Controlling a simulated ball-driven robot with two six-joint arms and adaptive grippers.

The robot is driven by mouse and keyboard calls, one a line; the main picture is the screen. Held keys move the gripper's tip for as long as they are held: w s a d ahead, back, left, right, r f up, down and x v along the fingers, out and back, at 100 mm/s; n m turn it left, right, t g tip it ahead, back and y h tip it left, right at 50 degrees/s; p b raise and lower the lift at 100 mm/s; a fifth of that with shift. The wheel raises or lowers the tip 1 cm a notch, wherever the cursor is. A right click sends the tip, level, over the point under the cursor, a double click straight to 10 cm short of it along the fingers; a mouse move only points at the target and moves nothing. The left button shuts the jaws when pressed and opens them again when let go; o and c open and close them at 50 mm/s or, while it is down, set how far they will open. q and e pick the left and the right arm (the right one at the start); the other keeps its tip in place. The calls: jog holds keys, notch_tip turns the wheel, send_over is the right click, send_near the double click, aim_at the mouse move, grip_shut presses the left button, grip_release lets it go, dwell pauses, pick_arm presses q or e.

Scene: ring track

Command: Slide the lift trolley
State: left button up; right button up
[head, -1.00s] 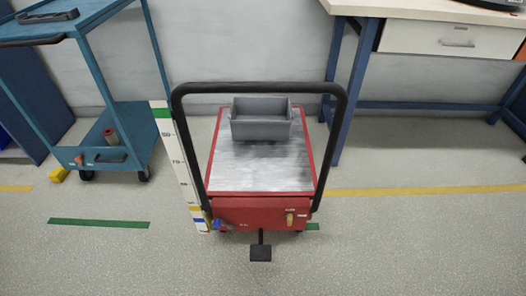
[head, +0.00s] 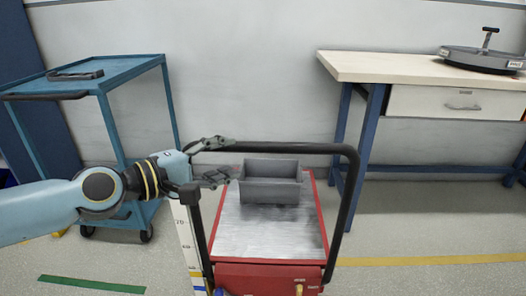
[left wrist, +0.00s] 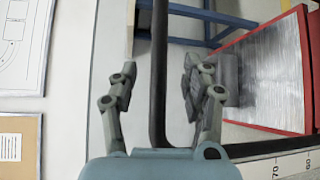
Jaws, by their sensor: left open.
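The lift trolley has a red frame, a bare metal platform (head: 265,235) and a black push handle (head: 300,148). A grey bin (head: 270,190) sits on the platform. My left gripper (head: 228,160) comes in from the left at the handle's upper left corner, with its fingers apart. In the left wrist view the black handle bar (left wrist: 158,80) runs between the two open fingers of the gripper (left wrist: 160,75), with gaps visible on both sides. The platform (left wrist: 270,75) shows at the right there. The trolley's pedal is out of view. My right gripper is not in view.
A blue cart (head: 115,72) stands at the left behind my arm. A workbench (head: 400,70) with a drawer stands at the back right and carries a dark round device (head: 480,60). A scale strip (head: 183,245) stands along the trolley's left side. Floor right of the trolley is clear.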

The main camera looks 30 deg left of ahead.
aim_at(256, 149)
pick_arm(q)
jog(key=x, duration=1)
jog(key=shift+w, duration=0.2)
grip_shut()
